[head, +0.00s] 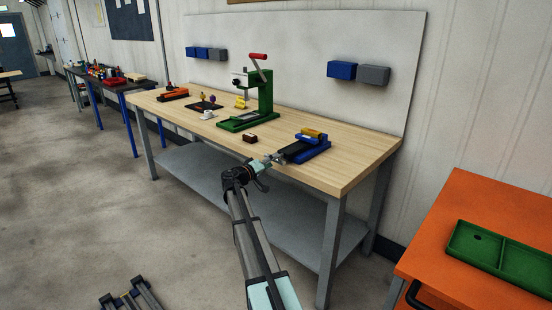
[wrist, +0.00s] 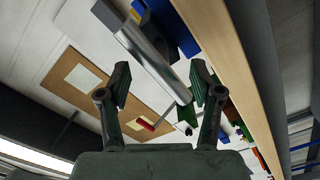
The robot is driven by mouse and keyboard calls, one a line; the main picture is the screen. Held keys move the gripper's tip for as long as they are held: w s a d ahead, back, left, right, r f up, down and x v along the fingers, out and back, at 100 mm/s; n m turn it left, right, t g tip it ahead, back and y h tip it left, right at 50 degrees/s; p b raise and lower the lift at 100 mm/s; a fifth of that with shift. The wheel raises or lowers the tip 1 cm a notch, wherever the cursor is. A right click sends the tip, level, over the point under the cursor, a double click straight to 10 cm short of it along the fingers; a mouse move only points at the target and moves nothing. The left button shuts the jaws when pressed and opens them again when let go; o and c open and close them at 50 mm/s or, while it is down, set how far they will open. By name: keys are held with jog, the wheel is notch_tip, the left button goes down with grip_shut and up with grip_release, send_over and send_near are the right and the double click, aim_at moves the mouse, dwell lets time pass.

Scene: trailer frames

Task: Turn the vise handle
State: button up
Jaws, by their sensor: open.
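The blue vise (head: 308,148) sits near the front edge of the wooden workbench, with a yellow-orange cylinder (head: 314,133) on it. A grey metal piece, seemingly its handle end (head: 277,157), sticks out toward my gripper. In the wrist view, the vise (wrist: 187,42) is at the top, and a grey metal cylinder (wrist: 152,62) reaches down from it between the fingertips in the picture. My gripper (head: 264,163) is at the bench's front edge, by the handle end. In the wrist view my gripper (wrist: 163,88) is open with nothing clamped. Whether it touches the cylinder I cannot tell.
A small brown block (head: 250,138) and a green press (head: 262,98) with a red lever stand left of the vise. The wooden workbench (head: 345,165) has bare room right of the vise. An orange cabinet (head: 490,215) with a green tray stands at right.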

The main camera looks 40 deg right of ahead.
jog(key=shift+w+d, duration=0.15)
jog(key=shift+d, duration=0.65)
jog(key=shift+w+d, duration=0.1)
jog(key=shift+d, duration=0.65)
